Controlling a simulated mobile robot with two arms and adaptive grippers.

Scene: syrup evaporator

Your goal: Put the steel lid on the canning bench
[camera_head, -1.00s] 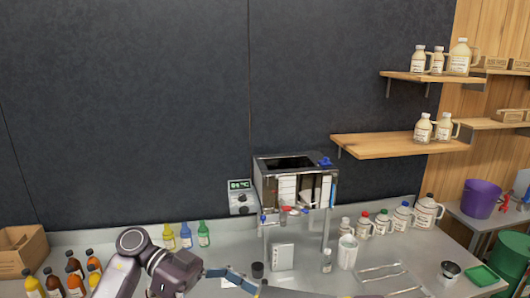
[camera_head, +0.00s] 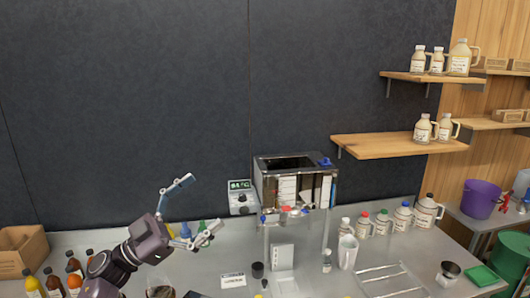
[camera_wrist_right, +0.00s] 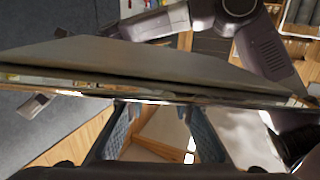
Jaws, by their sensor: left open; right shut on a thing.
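A flat steel lid (camera_wrist_right: 150,62) fills much of the right wrist view, seen nearly edge-on with a shiny rim. My right gripper (camera_wrist_right: 160,108) is shut on it, its two dark fingers meeting the rim. The lid and right gripper do not show in the head view. My left gripper (camera_head: 205,202) is open and empty, raised above the left part of the grey steel bench (camera_head: 330,262), in front of small coloured bottles. I cannot tell whether this is the canning bench.
Syrup jugs (camera_head: 382,222) line the bench's right rear. Dark bottles (camera_head: 74,265) and a cardboard box (camera_head: 24,246) are at left. Wooden shelves (camera_head: 400,146) jut out at right.

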